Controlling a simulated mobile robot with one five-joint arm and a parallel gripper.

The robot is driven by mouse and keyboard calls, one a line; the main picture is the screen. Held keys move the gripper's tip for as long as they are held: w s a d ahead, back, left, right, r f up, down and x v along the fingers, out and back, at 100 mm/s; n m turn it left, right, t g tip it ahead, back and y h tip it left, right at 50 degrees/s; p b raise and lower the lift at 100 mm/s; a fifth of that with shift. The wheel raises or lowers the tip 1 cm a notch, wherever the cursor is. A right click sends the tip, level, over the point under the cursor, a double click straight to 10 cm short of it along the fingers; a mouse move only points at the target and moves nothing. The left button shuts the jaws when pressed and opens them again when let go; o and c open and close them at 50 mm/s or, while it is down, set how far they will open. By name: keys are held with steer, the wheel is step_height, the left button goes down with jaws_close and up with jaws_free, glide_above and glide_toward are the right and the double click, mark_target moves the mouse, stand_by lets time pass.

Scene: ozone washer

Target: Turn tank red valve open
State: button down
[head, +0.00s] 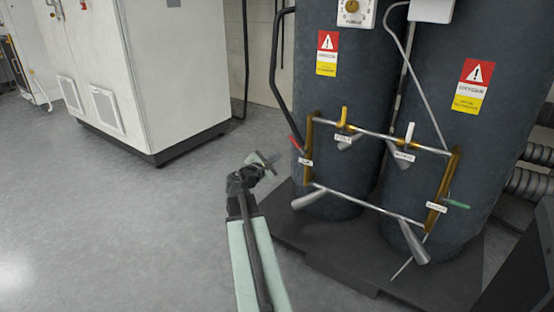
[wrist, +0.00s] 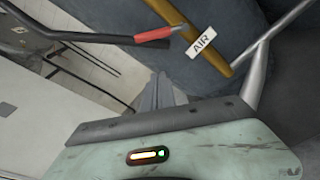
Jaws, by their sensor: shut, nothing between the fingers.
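A yellow handle (head: 344,116), a white handle (head: 410,131) and a green handle (head: 456,204) sit on the same pipe frame. The tanks stand on a dark base plate (head: 350,268). A white cabinet (head: 165,70) stands at left. The grey floor (head: 120,220) between is clear.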

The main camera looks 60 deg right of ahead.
steer(key=d+f, duration=0.1)
steer(key=d, duration=0.7)
steer(key=r, duration=0.1)
steer(key=s+a+r+p, duration=0.1)
steer(key=r+p, duration=0.1)
steer(key=shift+s+a+r, duration=0.15)
steer(key=shift+s+a, duration=0.25)
